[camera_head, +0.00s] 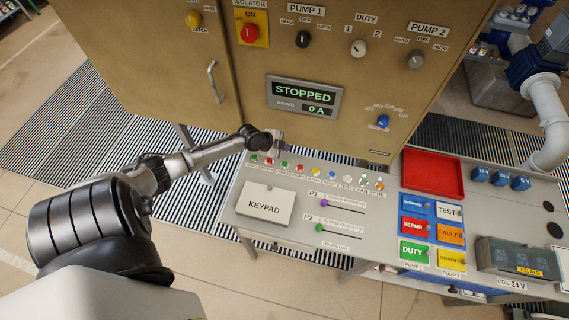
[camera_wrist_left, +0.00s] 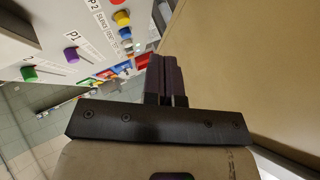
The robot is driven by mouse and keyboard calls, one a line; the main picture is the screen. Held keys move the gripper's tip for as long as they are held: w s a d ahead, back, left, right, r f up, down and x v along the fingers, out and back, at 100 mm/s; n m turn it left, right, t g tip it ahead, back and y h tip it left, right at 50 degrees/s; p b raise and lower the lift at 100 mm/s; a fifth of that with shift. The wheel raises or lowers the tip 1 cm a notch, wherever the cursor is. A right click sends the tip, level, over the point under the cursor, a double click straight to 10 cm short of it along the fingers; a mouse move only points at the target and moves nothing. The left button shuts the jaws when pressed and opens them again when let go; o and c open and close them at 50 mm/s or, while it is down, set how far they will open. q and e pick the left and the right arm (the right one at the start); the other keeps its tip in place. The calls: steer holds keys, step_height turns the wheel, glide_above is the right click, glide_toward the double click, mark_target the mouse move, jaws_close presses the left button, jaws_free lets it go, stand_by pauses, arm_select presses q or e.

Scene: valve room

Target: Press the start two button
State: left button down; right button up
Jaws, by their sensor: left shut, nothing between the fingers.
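A row of small push buttons runs along the back edge of the sloping desk (camera_head: 330,215) in the head view. From the left come a green button (camera_head: 254,158), a red one (camera_head: 268,161), a second green button (camera_head: 284,165), another red one (camera_head: 299,168), then yellow and blue ones. Their labels are too small to read, so I cannot confirm which is start two. My left gripper (camera_head: 279,141) is shut and empty, just behind and above the left part of this row, close to the cabinet front. Its shut fingers also show in the left wrist view (camera_wrist_left: 166,78). My right gripper is out of view.
The tall tan cabinet (camera_head: 200,95) rises behind the desk, with a "STOPPED" display (camera_head: 304,94). A keypad cover (camera_head: 264,204) and two sliders, P1 (camera_head: 323,203) and P2 (camera_head: 320,228), lie in front of the buttons. A red tray (camera_head: 434,154) sits to the right.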

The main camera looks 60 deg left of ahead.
mark_target(284, 165)
arm_select(q)
step_height(284, 165, down, 8)
steer(key=b, duration=0.6)
steer(key=shift+f+b, duration=0.3)
steer(key=shift+b, duration=0.1)
stand_by(0.6)
stand_by(0.7)
steer(key=shift+f, duration=0.15)
steer(key=shift+f+b, duration=0.3)
steer(key=shift+b, duration=0.25)
steer(key=shift+f, duration=0.15)
stand_by(0.6)
